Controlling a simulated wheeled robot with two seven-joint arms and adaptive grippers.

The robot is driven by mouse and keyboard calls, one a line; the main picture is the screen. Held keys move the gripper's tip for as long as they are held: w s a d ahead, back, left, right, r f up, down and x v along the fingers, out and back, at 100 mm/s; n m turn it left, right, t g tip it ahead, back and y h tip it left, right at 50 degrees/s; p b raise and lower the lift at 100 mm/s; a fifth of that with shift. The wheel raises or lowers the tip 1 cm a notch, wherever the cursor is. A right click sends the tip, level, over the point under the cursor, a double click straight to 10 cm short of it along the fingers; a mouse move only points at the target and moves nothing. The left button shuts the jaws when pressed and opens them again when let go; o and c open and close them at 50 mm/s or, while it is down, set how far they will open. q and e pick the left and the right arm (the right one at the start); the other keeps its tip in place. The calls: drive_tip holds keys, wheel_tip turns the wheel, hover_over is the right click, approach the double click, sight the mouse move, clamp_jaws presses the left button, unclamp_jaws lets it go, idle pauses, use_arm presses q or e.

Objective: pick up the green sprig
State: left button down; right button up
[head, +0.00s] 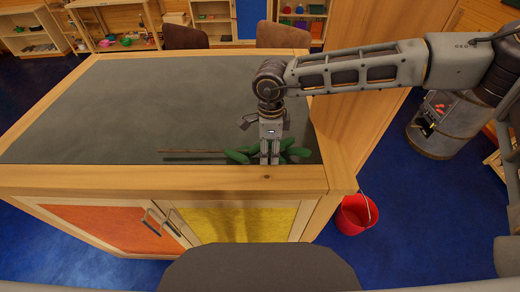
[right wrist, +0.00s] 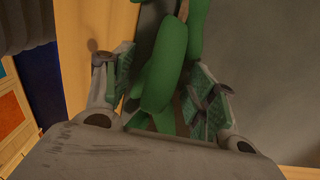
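The green sprig (head: 238,155) lies near the front right corner of the grey-topped cabinet (head: 130,110). It has a thin brown stem pointing left and several thick green leaves. My right gripper (head: 270,159) points down over its leafy end. In the right wrist view the gripper (right wrist: 165,95) is open, with its fingers on either side of a green leaf (right wrist: 165,75). Gaps show between the leaf and the finger pads. Part of the sprig is hidden behind the fingers and the gripper's body. My left gripper is not in view.
The rest of the grey top is clear. A wooden panel (head: 370,110) stands close to the cabinet's right side, under my arm. A red bucket (head: 354,216) and a stove (head: 445,125) are on the blue floor. Chairs (head: 283,36) stand behind the cabinet.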

drive_tip(key=c, duration=0.8)
drive_tip(key=shift+r, duration=0.15)
drive_tip(key=shift+c, duration=0.2)
drive_tip(key=shift+r+b, duration=1)
drive_tip(key=shift+r, duration=3.9)
